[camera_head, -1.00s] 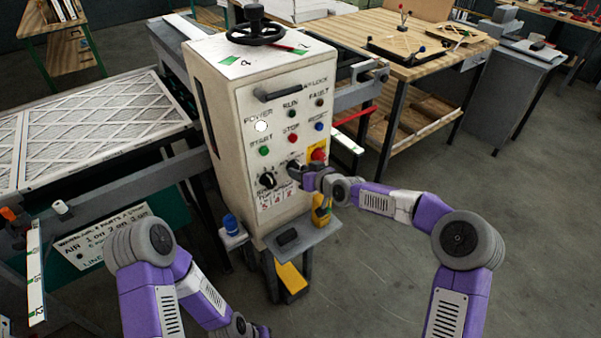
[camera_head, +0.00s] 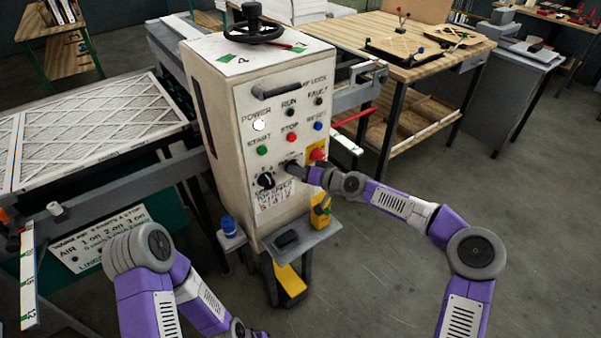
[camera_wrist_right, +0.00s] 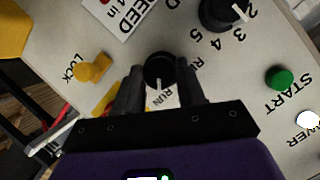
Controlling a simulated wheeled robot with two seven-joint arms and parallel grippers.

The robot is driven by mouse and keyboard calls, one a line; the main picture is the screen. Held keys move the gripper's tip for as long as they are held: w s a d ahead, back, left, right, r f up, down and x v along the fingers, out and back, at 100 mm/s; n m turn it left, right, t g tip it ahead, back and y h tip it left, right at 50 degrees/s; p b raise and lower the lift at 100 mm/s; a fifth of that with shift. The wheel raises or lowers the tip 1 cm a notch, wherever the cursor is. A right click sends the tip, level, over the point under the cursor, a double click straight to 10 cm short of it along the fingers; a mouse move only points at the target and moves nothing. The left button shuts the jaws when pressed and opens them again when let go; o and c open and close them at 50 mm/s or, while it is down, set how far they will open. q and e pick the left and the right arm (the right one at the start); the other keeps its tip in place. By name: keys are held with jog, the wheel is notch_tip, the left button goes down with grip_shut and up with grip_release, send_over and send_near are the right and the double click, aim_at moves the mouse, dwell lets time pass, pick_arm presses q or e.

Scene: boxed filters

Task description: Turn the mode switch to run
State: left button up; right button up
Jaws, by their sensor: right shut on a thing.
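The mode switch (camera_wrist_right: 158,68) is a round black knob with a white pointer mark on the pale control panel (camera_head: 295,105). In the right wrist view it sits between my right gripper's fingers (camera_wrist_right: 160,88), and the gripper is shut on it. Its pointer mark faces toward my gripper's palm, beside a printed "RUN" label. In the head view my right gripper (camera_head: 289,168) is against the lower panel and largely hides the switch. My left arm is at the lower left of the head view; its gripper is not seen.
A numbered black dial (camera_head: 266,180) is left of the switch. A red mushroom button (camera_head: 317,153) is close to its right. Green start (camera_head: 262,151) and red stop (camera_head: 291,137) buttons lie above. A small shelf (camera_head: 312,236) juts out below.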

jog(key=shift+f, duration=0.1)
jog(key=o, duration=1)
jog(key=shift+o, duration=0.2)
jog(key=shift+d, duration=0.1)
jog(key=v, duration=0.7)
jog(key=shift+s+d, duration=0.15)
jog(key=shift+s, duration=0.05)
